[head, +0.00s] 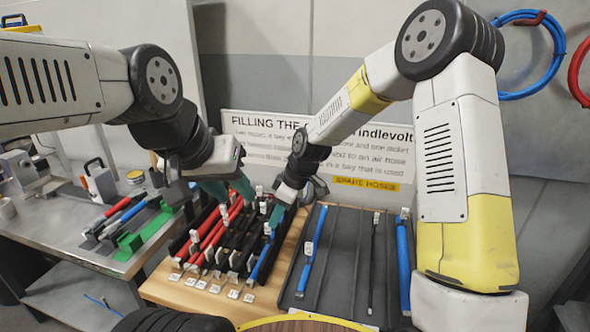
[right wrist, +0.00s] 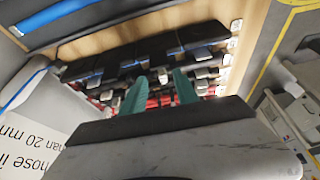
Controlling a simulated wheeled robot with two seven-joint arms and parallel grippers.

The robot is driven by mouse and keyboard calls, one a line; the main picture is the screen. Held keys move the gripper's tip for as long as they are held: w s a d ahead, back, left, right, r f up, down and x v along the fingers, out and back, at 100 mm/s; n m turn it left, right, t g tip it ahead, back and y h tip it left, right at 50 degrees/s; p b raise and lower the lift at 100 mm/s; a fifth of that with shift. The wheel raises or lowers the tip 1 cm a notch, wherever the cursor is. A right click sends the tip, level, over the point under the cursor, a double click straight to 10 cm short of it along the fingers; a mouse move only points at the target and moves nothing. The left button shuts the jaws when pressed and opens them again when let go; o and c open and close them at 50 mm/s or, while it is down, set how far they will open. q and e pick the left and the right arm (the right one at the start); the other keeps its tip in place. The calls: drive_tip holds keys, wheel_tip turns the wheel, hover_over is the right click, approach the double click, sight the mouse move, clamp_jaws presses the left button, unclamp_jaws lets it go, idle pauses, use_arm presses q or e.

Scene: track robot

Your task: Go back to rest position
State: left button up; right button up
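My left gripper (head: 228,194) is over the left part of the black rack (head: 257,230); its two teal fingers are spread, with nothing seen between them. My right gripper (head: 277,214) is lower and further right, over the right part of the rack. In the right wrist view, my right gripper (right wrist: 159,78) has its teal fingertips apart, pointing at the rack with no item clearly between them. The rack holds red hoses (head: 217,236), black hoses and a blue hose (head: 263,258). The forearms hide part of the sign and the rack's far end.
A dark tray (head: 340,262) with blue and black hoses lies right of the rack. White tags line the wooden table's (head: 180,290) front. A metal side table (head: 70,232) at left holds tools and a green fixture (head: 147,237). A sign board (head: 250,130) stands behind.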

drive_tip(key=s+d+r+m+t+h, duration=0.1)
drive_tip(key=s+d+r+m+t, duration=0.35)
drive_tip(key=d+r, duration=0.95)
drive_tip(key=s+d+r+m, duration=0.4)
drive_tip(key=s+d+m, duration=0.1)
drive_tip(key=s, duration=0.3)
drive_tip(key=s+d+r+m+h, duration=0.1)
drive_tip(key=s+d+r+m, duration=0.3)
drive_tip(key=s, duration=0.5)
drive_tip(key=shift+s+d+r+m+t, duration=0.15)
drive_tip(key=shift+s+d+m+t, duration=0.2)
drive_tip(key=shift+d+m, duration=0.25)
